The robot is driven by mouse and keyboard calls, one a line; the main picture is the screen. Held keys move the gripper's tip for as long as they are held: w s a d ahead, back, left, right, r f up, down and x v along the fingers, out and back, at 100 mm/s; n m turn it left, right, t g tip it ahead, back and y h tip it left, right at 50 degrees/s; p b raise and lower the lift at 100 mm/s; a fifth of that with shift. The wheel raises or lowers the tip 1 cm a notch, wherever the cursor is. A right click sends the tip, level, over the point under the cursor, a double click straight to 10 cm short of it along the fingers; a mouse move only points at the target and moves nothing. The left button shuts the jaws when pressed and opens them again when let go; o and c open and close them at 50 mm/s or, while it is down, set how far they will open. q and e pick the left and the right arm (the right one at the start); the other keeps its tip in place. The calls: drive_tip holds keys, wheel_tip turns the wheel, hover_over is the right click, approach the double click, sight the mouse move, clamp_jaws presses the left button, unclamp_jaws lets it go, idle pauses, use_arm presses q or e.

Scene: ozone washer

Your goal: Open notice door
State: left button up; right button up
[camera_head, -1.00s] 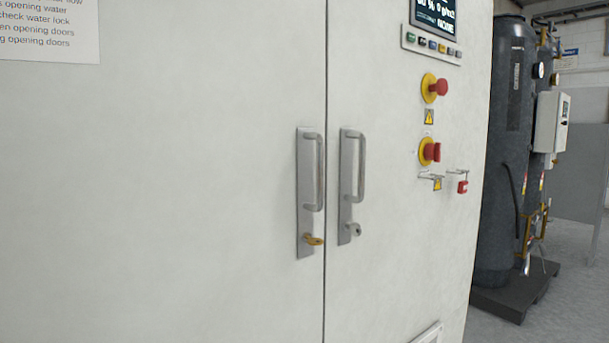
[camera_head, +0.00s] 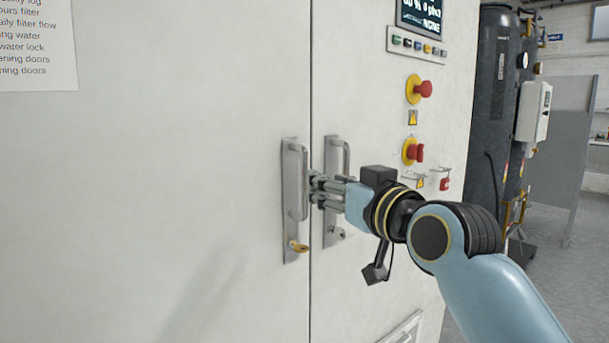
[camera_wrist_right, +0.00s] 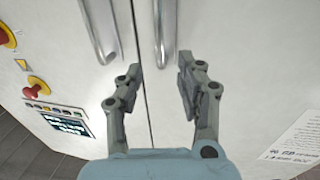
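The notice door (camera_head: 150,170) is the pale left door, with a printed notice (camera_head: 35,45) at its upper left; the notice also shows in the wrist view (camera_wrist_right: 292,140). It looks closed along the seam. Its upright metal handle (camera_head: 292,165) has a brass key (camera_head: 298,246) below. My right gripper (camera_head: 316,190) reaches in from the right, fingertips close beside this handle. In the right wrist view the gripper (camera_wrist_right: 156,75) is open, with the handle's end (camera_wrist_right: 161,55) showing between the fingers. I cannot tell whether they touch it. My left gripper is not in view.
The neighbouring door's handle (camera_head: 335,155) stands just right of the seam, partly behind my right gripper. Red buttons on yellow bases (camera_head: 414,89) and a display (camera_head: 420,15) are further right. A dark tank (camera_head: 493,110) stands at the far right.

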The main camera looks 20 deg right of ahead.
sight(306, 175)
drive_tip(key=w, duration=0.3)
drive_tip(key=w+a, duration=0.1)
drive_tip(key=w, duration=0.5)
drive_tip(key=shift+w+a+p, duration=0.2)
drive_tip(key=shift+a+p, duration=0.05)
drive_tip(key=shift+p, duration=0.15)
drive_tip(key=shift+f, duration=0.1)
clamp_jaws()
